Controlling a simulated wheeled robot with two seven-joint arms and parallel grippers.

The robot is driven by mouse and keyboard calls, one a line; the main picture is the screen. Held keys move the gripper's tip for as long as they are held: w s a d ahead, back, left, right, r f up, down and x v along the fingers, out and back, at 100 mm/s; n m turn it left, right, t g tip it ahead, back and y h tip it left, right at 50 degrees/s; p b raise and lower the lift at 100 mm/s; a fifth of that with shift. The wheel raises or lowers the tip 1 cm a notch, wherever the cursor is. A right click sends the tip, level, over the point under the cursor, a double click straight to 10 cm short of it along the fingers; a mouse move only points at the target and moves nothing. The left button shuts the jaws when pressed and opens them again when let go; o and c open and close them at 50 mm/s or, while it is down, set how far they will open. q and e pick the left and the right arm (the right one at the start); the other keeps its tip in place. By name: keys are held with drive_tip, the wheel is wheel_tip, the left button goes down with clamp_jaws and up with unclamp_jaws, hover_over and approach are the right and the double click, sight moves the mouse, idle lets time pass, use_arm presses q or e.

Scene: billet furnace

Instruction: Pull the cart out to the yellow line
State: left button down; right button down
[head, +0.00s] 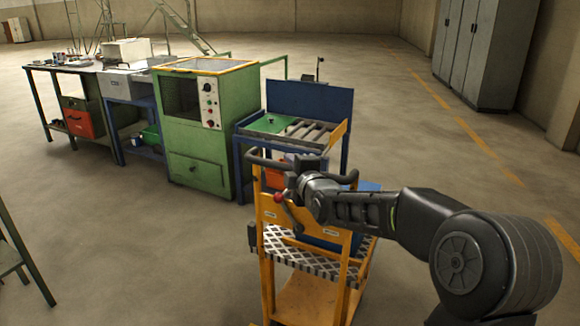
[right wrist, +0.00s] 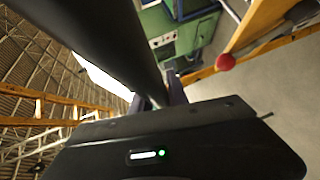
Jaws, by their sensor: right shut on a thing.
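The cart (head: 318,298) is orange, with a dark tread-plate shelf and a black push handle (head: 268,161). It stands front centre, close to the blue roller table. My right gripper (head: 292,180) is at the handle, seen from behind its wrist. In the right wrist view my right gripper (right wrist: 157,98) is shut on the black handle bar (right wrist: 112,38), which runs up to the top edge. A red knob (head: 278,197) sits beside the gripper; it also shows in the right wrist view (right wrist: 225,62). The yellow line (head: 472,135) is worn and runs along the floor on the right. My left gripper is out of view.
The blue roller table (head: 310,98) stands just behind the cart. A green furnace cabinet (head: 210,160) and workbenches (head: 75,68) stand to its left. Grey lockers (head: 480,50) line the right wall. The floor left of the cart and between cart and line looks clear.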

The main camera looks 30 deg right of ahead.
drive_tip(key=shift+f, duration=0.15)
drive_tip(key=c, duration=1.3)
unclamp_jaws()
drive_tip(key=p+v, duration=0.1)
drive_tip(key=v, duration=0.6)
drive_tip(key=shift+s, duration=0.35)
